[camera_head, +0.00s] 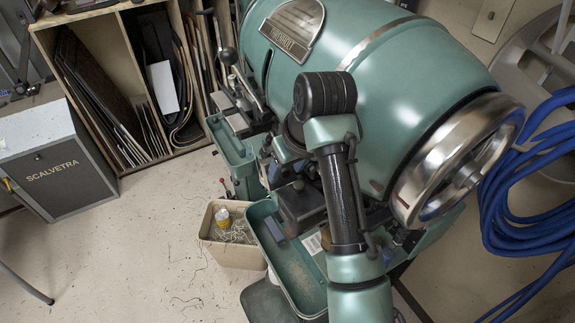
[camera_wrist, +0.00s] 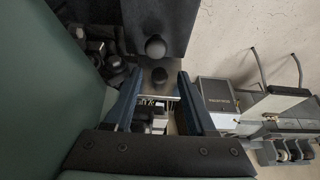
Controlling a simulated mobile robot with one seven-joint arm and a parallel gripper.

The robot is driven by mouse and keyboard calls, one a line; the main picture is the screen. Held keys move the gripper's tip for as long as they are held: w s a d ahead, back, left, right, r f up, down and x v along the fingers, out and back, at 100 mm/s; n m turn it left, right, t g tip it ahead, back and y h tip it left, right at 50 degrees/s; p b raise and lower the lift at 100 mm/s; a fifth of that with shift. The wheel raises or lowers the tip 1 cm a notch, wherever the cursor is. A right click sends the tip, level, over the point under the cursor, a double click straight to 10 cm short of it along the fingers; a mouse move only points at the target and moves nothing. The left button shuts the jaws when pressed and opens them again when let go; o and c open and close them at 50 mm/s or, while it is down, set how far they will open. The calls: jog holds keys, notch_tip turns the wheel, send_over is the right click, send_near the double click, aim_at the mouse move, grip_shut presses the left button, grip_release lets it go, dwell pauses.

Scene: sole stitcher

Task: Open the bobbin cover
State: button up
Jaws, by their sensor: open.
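The sole stitcher is a green machine with a round body (camera_head: 400,75). In the wrist view, a dark flat panel (camera_wrist: 160,18) with a black ball knob (camera_wrist: 155,47) lies ahead of my gripper (camera_wrist: 160,88). I cannot tell whether this panel is the bobbin cover. My gripper is open, with its blue fingers apart and nothing clearly held between them. A dark boxy part (camera_head: 302,210) sits low on the machine in the head view. My gripper is not clearly made out there.
A green tray (camera_head: 297,270) juts out in front, beside a bin of scraps (camera_head: 233,255). A grey cabinet (camera_head: 62,180) and a shelf of dark sheets (camera_head: 55,18) stand left. A metal handwheel (camera_head: 415,185) and blue hoses (camera_head: 515,190) are right. The floor at lower left is mostly clear.

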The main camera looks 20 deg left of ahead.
jog(key=shift+c, duration=0.3)
grip_shut()
jog(key=shift+s+d+f+y+b, duration=0.15)
jog(key=shift+f+y+b, duration=0.15)
jog(key=shift+b, duration=0.2)
jog(key=shift+s+d+r+t+y, duration=0.1)
jog(key=shift+s+d+t+y, duration=0.05)
jog(key=shift+d+t+y, duration=0.2)
jog(key=shift+a, duration=0.1)
jog(key=shift+o, duration=0.3)
grip_release()
jog(key=b+v, duration=0.1)
jog(key=v, duration=1.2)
